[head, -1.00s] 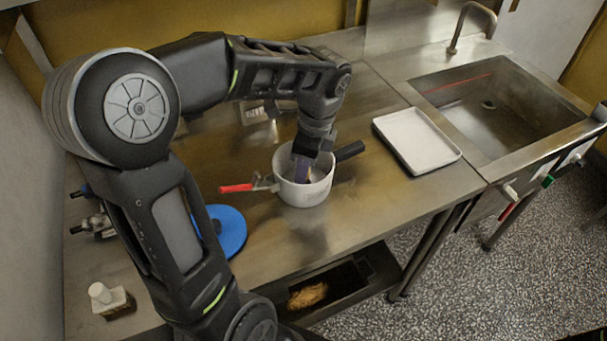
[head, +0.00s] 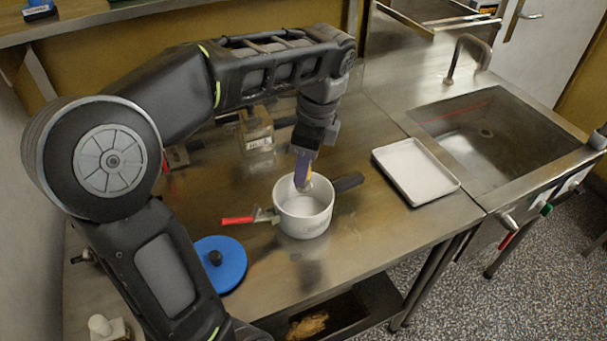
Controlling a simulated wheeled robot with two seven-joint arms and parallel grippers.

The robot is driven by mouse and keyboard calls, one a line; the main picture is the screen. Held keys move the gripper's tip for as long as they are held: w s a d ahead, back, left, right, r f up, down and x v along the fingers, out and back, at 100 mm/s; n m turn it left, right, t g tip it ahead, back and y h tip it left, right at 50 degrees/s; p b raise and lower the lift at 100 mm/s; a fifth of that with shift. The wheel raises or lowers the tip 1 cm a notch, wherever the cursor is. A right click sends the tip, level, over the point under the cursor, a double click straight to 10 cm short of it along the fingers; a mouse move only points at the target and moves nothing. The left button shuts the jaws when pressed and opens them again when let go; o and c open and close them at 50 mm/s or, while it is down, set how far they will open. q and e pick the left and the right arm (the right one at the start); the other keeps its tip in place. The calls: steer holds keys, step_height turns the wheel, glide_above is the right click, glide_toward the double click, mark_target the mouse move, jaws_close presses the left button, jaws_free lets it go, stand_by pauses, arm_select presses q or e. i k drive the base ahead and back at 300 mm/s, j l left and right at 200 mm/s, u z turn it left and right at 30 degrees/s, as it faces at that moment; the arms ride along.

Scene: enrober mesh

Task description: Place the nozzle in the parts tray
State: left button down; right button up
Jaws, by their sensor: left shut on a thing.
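My left gripper (head: 303,174) points down over the white pot (head: 305,225), its fingertips around the level of the rim. It is shut on a small tan and metallic piece, the nozzle (head: 305,185), which is mostly hidden by the purple fingers. The white parts tray (head: 412,177) lies flat on the steel table to the right of the pot and looks empty. My right gripper is not in view.
The pot has a black handle at right and a red-handled part (head: 240,220) at left. A blue lid (head: 222,265) lies front left. A labelled clear container (head: 257,132) stands behind. A sink (head: 490,130) is beyond the tray.

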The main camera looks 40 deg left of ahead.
mark_target(427, 188)
steer(key=i+l, duration=0.2)
steer(key=l, duration=0.15)
steer(key=i+l+u, duration=0.2)
steer(key=i+l, duration=0.2)
steer(key=l, duration=0.25)
steer(key=i+l, duration=0.15)
steer(key=l, duration=0.2)
